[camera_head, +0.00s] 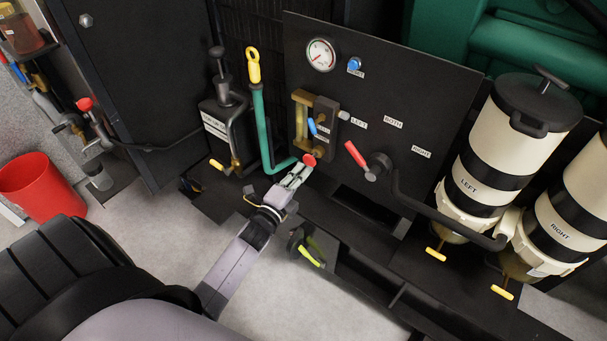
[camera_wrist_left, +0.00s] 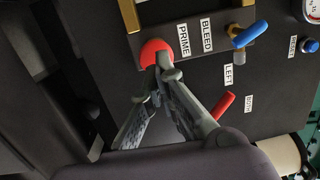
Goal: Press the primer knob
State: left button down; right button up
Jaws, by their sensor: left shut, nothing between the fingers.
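The primer knob is a round red knob on the black panel (camera_head: 430,95), below a brass-framed sight glass. It shows in the head view (camera_head: 310,160) and in the left wrist view (camera_wrist_left: 155,52), where a "PRIME" label (camera_wrist_left: 184,69) sits beside it. My left gripper (camera_head: 302,168) is shut and empty, with its fingertips at the knob. In the left wrist view the fingertips (camera_wrist_left: 163,63) overlap the knob's edge. They look to be touching it, but the exact contact is hard to tell. My right gripper is not in view.
A blue lever (camera_head: 312,127) and a red selector lever (camera_head: 356,155) stand near the knob on the panel. A teal pipe with a yellow ring handle (camera_head: 254,66) rises to its left. Two white filter canisters (camera_head: 478,150) stand at right. A red bucket (camera_head: 42,187) is at far left.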

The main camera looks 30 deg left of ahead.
pick_arm(q)
jog(key=s, duration=1)
jog(key=shift+f+b, duration=0.35)
jog(key=shift+b, duration=0.1)
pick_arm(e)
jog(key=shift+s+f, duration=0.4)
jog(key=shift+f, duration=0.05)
pick_arm(q)
jog(key=shift+d, duration=0.1)
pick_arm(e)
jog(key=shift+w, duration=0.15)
